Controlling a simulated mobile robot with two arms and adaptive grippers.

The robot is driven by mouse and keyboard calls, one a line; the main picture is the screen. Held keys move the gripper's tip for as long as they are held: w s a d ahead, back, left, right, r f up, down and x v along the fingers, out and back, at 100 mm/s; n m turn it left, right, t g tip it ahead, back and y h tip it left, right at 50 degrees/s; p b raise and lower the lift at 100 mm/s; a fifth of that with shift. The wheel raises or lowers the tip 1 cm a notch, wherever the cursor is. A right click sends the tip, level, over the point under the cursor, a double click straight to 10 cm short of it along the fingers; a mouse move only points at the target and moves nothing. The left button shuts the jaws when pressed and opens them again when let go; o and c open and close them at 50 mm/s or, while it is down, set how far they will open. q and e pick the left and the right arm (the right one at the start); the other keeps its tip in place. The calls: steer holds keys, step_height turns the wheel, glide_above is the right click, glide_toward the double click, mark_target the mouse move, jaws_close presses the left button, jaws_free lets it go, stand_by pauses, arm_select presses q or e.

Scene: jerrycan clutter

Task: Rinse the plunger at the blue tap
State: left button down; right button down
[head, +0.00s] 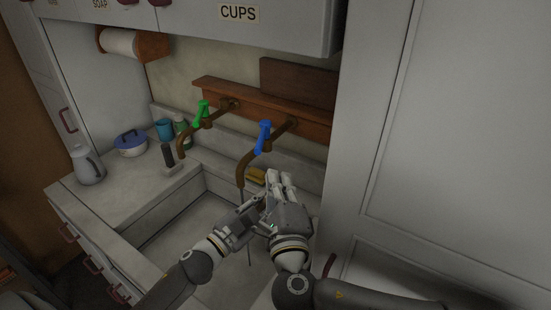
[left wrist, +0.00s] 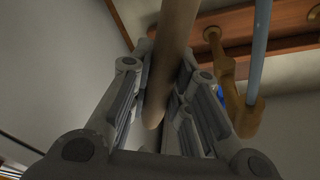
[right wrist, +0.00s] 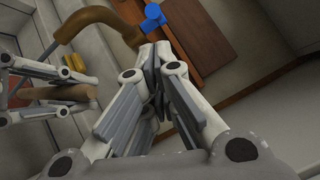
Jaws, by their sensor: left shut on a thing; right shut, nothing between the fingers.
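The blue tap has a blue handle (head: 263,137) and a curved brown spout (head: 241,168) over the sink. A thin water-like stream (left wrist: 261,45) comes from the spout in the left wrist view. My left gripper (head: 258,203) is shut on the plunger's wooden handle (left wrist: 172,60), beside the spout. The handle also shows between the left fingers in the right wrist view (right wrist: 55,93). The plunger's cup cannot be made out. My right gripper (head: 281,177) is shut and empty, just below and right of the blue handle; it also shows in the right wrist view (right wrist: 156,55).
A green-handled tap (head: 201,112) stands left of the blue one. A yellow sponge (head: 256,175) lies on the ledge behind my grippers. A blue pot (head: 131,142) and a kettle (head: 87,166) stand on the left counter. A tall white cabinet (head: 440,120) bounds the right.

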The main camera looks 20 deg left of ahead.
steer(key=x, duration=0.7)
steer(key=shift+w, duration=0.1)
arm_select(q)
steer(key=shift+a, duration=0.1)
arm_select(e)
steer(key=shift+s+a+r, duration=0.15)
steer(key=shift+s+a, duration=0.2)
steer(key=shift+a, duration=0.45)
steer(key=shift+d, duration=0.1)
steer(key=s+a+r+v, duration=0.1)
steer(key=v, duration=0.8)
steer(key=shift+s+f, duration=0.25)
steer(key=shift+f, duration=0.3)
